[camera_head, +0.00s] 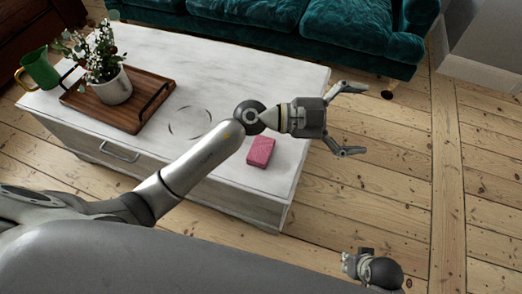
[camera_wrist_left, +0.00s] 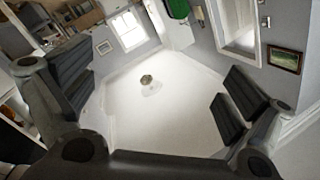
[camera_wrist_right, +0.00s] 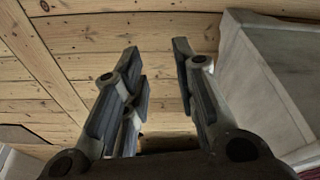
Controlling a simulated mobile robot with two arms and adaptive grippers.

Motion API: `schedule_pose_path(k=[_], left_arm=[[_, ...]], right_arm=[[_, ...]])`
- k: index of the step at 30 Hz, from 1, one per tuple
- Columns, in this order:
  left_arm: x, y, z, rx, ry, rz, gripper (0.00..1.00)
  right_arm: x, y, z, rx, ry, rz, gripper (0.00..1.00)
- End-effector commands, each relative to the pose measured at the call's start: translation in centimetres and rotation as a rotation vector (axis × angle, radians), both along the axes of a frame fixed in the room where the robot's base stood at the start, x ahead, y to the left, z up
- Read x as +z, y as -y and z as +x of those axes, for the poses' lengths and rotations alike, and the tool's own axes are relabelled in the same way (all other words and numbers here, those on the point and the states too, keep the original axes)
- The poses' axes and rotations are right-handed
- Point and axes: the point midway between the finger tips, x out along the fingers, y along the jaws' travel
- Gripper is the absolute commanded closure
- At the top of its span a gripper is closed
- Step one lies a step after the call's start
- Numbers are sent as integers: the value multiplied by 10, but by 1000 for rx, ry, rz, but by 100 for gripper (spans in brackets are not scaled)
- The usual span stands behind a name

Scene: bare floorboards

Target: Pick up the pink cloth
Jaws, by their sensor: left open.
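The pink cloth (camera_head: 260,152) is a small folded rectangle lying flat on the right end of the white table, near its front edge. My left gripper (camera_head: 360,119) is open and empty in the head view, up and to the right of the cloth, past the table's right end. Its forearm passes just left of the cloth. The left wrist view shows its spread fingers with the room behind and no cloth. My right gripper (camera_wrist_right: 157,47) has its fingers apart with nothing between them, over floorboards. The right wrist view does not show the cloth.
The white table (camera_head: 300,75) also bears a wooden tray (camera_head: 128,122) with a potted plant (camera_head: 113,86), and a green mug (camera_head: 39,69) at the far left. A teal sofa (camera_head: 340,25) stands behind. Bare floorboards (camera_head: 400,190) lie free to the right.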

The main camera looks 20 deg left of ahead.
Motion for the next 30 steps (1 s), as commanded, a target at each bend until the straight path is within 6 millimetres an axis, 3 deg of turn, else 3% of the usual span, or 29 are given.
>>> schedule_pose_path(k=[2, 5, 8, 12, 18, 21, 25, 30], left_arm=[[-35, 1, -2, -79, -48, 175, 0], [-81, -13, -2, -138, -141, 412, 0], [-123, -44, 4, -141, -252, 660, 0], [-162, -110, 18, -52, -428, 996, 0], [-173, -193, 33, 145, -621, 1311, 0], [-172, -213, 35, 206, -669, 1380, 0], [-182, -221, 35, 231, -691, 1407, 0], [-210, -221, 34, 229, -691, 1405, 0]], right_arm=[[-11, 0, -2, 1, -7, -1, 73], [-24, 0, -4, 2, -12, -1, 73], [-37, 0, -7, 2, -18, -1, 73], [-53, 1, -10, 4, -23, -2, 73], [-69, 1, -15, 5, -30, -3, 73], [-72, 1, -16, 5, -30, -2, 73], [-69, 1, -14, 5, -26, -2, 73], [-52, 0, -8, 3, -16, -1, 73]])
